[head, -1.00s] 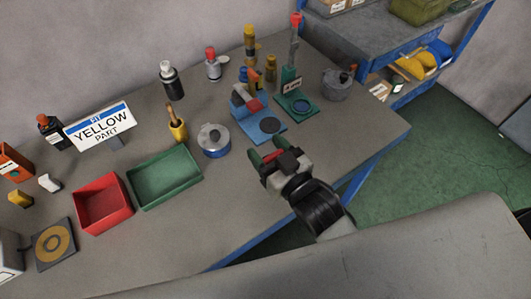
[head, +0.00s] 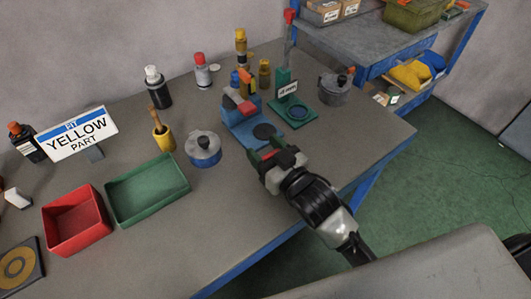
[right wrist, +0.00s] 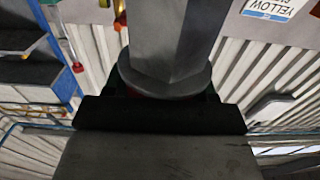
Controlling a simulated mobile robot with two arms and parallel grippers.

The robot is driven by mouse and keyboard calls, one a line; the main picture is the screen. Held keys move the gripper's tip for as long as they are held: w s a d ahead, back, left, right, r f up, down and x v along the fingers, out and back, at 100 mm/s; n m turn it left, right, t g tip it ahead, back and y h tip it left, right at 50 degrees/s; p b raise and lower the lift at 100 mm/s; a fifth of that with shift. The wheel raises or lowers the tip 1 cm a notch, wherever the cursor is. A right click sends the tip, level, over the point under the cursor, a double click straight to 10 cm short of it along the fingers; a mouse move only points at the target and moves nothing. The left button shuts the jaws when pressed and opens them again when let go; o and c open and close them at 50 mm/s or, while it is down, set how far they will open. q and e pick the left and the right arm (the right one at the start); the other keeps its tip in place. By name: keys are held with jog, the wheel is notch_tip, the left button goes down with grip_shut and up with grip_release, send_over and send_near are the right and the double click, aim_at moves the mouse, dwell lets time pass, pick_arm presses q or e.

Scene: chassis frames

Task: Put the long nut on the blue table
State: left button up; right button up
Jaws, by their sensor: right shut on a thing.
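In the right wrist view my right gripper (right wrist: 160,108) is shut on a grey six-sided metal piece with a round flange, which I take to be the long nut (right wrist: 170,45). In the head view my right gripper (head: 276,157) is over the right part of the grey-topped workbench (head: 225,225), just in front of the blue fixture (head: 240,125). The nut is hard to make out there. The workbench has blue legs and a blue front edge. Another blue-framed table (head: 375,50) stands at the back right. My left gripper is not in view.
A green tray (head: 150,207) and a red bin (head: 75,245) are on the left, near a round lidded pot (head: 205,150). A green stand (head: 288,105) and a grey pot (head: 336,88) are at the back. Green floor (head: 440,190) lies between the tables.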

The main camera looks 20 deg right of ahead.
jog(key=shift+r, duration=0.1)
jog(key=shift+f, duration=0.55)
jog(key=o, duration=1.5)
jog(key=shift+r, duration=0.4)
jog(key=shift+s+d+r, duration=0.1)
jog(key=shift+s, duration=0.2)
jog(key=shift+b+v, duration=1.05)
jog(key=shift+v, duration=4.7)
jog(key=shift+r, duration=0.15)
